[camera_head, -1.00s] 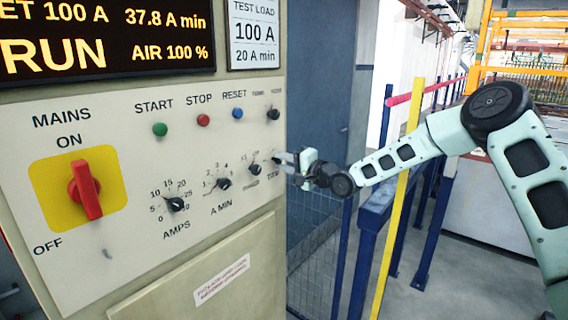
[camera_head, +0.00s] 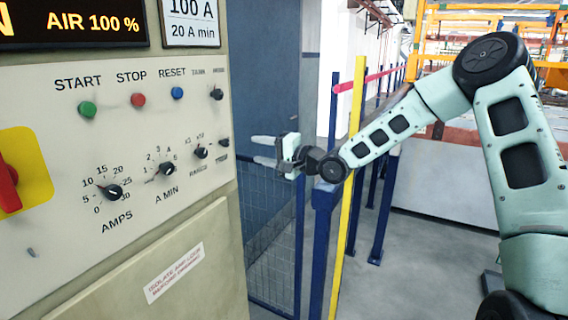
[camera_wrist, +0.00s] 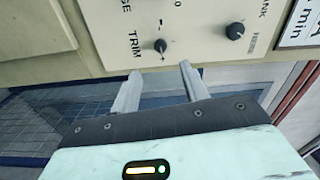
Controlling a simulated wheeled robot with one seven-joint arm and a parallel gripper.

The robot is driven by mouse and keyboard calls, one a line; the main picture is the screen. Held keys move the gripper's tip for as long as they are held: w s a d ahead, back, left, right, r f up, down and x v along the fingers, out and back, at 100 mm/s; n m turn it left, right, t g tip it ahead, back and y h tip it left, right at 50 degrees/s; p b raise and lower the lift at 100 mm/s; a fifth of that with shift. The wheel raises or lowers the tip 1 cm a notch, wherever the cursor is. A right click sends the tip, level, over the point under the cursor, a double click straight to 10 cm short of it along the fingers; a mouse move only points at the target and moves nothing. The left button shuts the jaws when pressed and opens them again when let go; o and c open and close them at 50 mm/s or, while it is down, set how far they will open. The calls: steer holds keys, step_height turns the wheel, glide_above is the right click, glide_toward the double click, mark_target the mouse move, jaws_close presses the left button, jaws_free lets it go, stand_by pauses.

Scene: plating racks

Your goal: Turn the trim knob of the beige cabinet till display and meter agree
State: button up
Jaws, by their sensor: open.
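The beige cabinet (camera_head: 120,225) stands at the left in the head view. Its small black trim knob (camera_head: 224,143) is at the panel's right edge, above a slanted label. In the wrist view the trim knob (camera_wrist: 160,45) sits beside the word TRIM. My gripper (camera_head: 255,150) is open and empty, to the right of the knob and apart from it. In the wrist view my gripper's fingertips (camera_wrist: 160,70) are spread, with the knob just beyond the gap. The display (camera_head: 75,22) is cut off; only AIR 100 % reads fully. No meter is recognisable.
Black AMPS (camera_head: 113,192), A MIN (camera_head: 167,168) and range (camera_head: 200,152) knobs lie left of the trim knob. Green, red and blue buttons are above. A red mains switch (camera_head: 8,188) is at far left. A yellow post (camera_head: 350,190) and blue mesh fence (camera_head: 270,230) stand behind my arm.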

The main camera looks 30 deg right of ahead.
steer(key=b+v, duration=0.1)
steer(key=v, duration=0.6)
stand_by(0.3)
